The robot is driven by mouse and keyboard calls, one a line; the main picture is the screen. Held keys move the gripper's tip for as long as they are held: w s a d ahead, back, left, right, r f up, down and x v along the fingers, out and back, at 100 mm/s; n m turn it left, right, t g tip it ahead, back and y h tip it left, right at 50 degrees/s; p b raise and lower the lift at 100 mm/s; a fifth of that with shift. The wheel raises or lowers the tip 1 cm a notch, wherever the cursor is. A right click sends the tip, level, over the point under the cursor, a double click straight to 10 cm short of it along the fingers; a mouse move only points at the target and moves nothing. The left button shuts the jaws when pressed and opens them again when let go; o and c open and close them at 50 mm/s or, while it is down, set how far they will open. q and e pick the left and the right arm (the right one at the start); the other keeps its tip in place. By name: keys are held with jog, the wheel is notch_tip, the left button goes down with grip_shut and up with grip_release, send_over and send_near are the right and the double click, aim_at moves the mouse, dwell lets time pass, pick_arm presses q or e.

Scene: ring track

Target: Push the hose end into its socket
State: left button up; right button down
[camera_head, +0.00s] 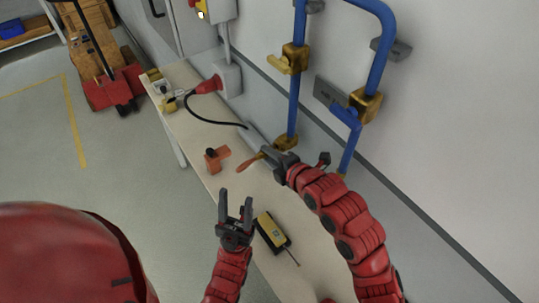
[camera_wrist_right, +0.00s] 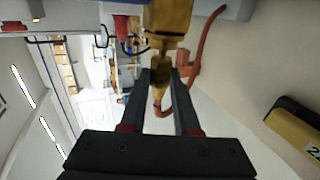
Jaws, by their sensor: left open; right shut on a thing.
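My right gripper (camera_head: 270,154) is shut on the brass hose end (camera_wrist_right: 160,72), which sits between its fingers in the right wrist view. The orange hose (camera_head: 248,164) hangs from it and curls beside the fingers in the wrist view. A larger brass fitting, seemingly the socket (camera_wrist_right: 171,18), is directly in front of the hose end. In the head view the brass fitting (camera_head: 286,142) is at the lower end of the left blue pipe. The two look lined up and very close; I cannot tell whether they touch. My left gripper (camera_head: 236,207) is open and empty, low over the bench.
A yellow device (camera_head: 270,230) lies on the bench (camera_head: 195,130) beside my left gripper. An orange block (camera_head: 215,159) stands farther up the bench. A red plug (camera_head: 209,85) with a black cable is at the wall. Blue pipes (camera_head: 294,100) with brass valves run up the wall.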

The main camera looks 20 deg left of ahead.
jog(key=shift+b, duration=0.8)
jog(key=shift+w+d+b, duration=0.35)
jog(key=shift+w+b, duration=0.15)
jog(key=shift+b, duration=0.05)
dwell(0.3)
jog(key=c, duration=0.6)
grip_release()
jog(key=shift+o, duration=0.2)
